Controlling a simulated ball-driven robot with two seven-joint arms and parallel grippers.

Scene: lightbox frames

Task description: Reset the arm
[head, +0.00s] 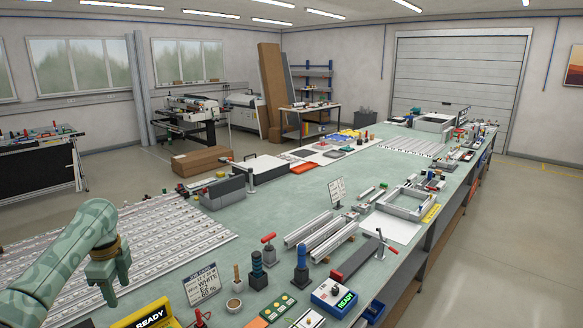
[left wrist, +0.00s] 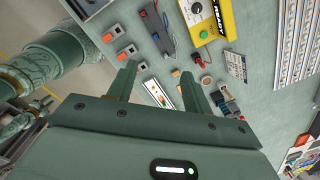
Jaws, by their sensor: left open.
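My left arm comes in from the lower left in the head view, patterned green. Its gripper (head: 108,292) hangs fingers-down above the near left of the green workbench (head: 270,210), beside the slotted metal strips. In the left wrist view the two fingers of the left gripper (left wrist: 157,85) stand apart with nothing between them. The bench top with small parts shows beyond the fingers. My right gripper does not show in either view.
Near the gripper are a yellow READY box (head: 150,315), a white sign card (head: 202,284) and a small round cup (head: 234,304). Slotted metal strips (head: 130,235) cover the bench's left. Open bench lies mid-table.

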